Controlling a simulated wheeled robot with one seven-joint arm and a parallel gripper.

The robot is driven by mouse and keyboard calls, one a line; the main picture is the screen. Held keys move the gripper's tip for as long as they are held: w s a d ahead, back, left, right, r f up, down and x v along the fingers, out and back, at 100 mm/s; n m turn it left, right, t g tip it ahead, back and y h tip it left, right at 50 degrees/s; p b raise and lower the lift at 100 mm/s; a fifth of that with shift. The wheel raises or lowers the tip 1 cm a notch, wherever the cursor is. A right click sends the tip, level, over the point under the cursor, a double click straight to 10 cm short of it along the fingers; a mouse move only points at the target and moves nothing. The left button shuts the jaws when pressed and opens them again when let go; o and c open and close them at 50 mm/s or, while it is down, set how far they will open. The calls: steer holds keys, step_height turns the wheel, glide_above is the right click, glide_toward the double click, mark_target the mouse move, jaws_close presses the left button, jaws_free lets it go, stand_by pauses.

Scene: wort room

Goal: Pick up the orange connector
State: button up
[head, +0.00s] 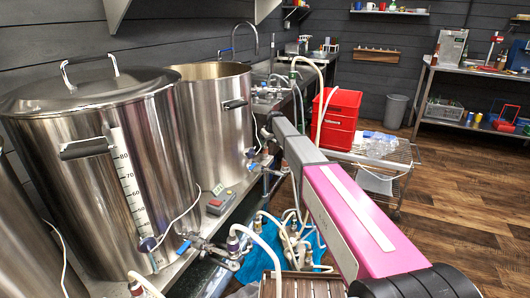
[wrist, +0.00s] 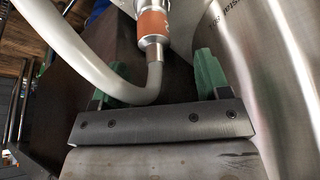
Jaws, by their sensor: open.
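The orange connector (wrist: 153,24) is at the top middle of the wrist view, a ribbed orange collar with silver metal ends. A grey hose (wrist: 125,97) curves down and left from its lower metal end. My gripper (wrist: 155,78) is open, with one green finger on each side of the hose and connector. The hose end lies between the fingers, and the orange collar is farther off, toward the top edge. I cannot tell whether either finger touches. In the head view I cannot make out the connector or the fingers around my arm's far end.
Large steel kettles (head: 100,160) stand close on the left, and a curved steel wall (wrist: 265,65) fills the wrist view's right side. Hoses and valves (head: 240,240) crowd below my arm. A red drawer box (head: 337,118) stands on a wire cart. The wooden floor (head: 465,190) at right is clear.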

mark_target(265, 150)
steer(key=x, duration=0.3)
steer(key=w+x, duration=0.1)
steer(key=x, duration=0.1)
steer(key=shift+w+a+f, duration=0.1)
steer(key=shift+f, duration=0.1)
steer(key=c, duration=1.1)
